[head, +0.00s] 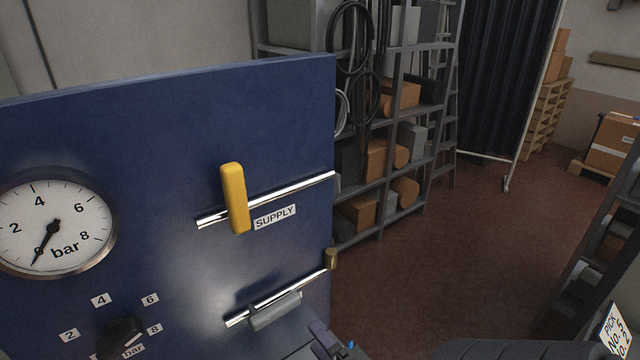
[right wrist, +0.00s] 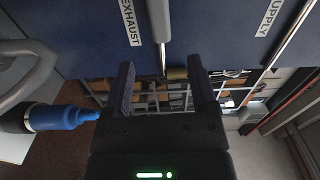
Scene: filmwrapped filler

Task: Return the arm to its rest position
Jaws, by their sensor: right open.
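My right gripper (head: 320,334) shows in part at the bottom of the head view, just below the lower pipe (head: 300,287) of the blue panel (head: 150,130). In the right wrist view its two dark fingers (right wrist: 163,88) are apart with nothing held between them. The pipe's brass end (right wrist: 176,73) shows beyond the fingertips; it is also in the head view (head: 331,259). The grey lever (head: 275,311) lies along the lower pipe. The yellow lever (head: 235,198) stands across the SUPPLY pipe. My left gripper is not in view.
A pressure gauge (head: 50,222) has its needle pointing low left, below 2. A dark knob (head: 122,334) sits below it. A blue nozzle-like piece (right wrist: 62,117) is beside the gripper in the right wrist view. Shelving (head: 400,120) stands behind; open floor (head: 470,230) lies right.

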